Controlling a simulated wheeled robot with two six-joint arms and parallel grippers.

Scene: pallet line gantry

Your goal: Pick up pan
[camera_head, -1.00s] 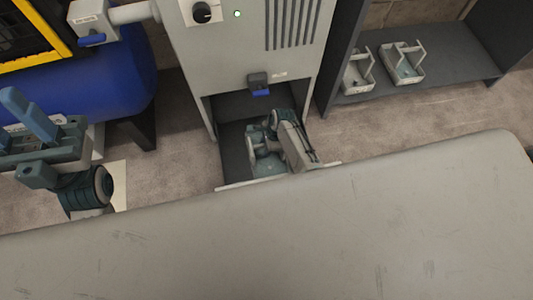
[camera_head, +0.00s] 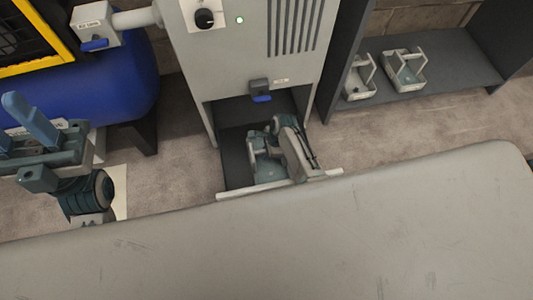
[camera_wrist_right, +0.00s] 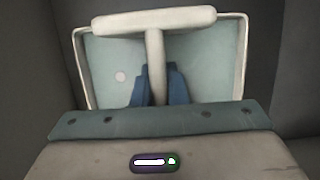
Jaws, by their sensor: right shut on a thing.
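The pan (camera_head: 268,172) is a shallow pale box with a teal floor. It sits in the dark bay at the foot of the grey cabinet. In the right wrist view the pan (camera_wrist_right: 215,72) shows its raised T-shaped handle. My right gripper (camera_wrist_right: 159,86) has its blue fingers shut on the handle's post. In the head view my right arm reaches into the bay and hides part of the pan and the fingers. My left gripper (camera_head: 22,125) is at the left edge, away from the pan, with its blue fingers apart and nothing seen between them.
The grey cabinet (camera_head: 240,60) rises around the bay, with a blue-tipped latch (camera_head: 260,90) above it. A pale lip (camera_head: 240,191) edges the bay's front. Two similar pans (camera_head: 404,70) stand on a dark shelf (camera_head: 455,75) at right. A blue tank (camera_head: 110,85) is at left.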

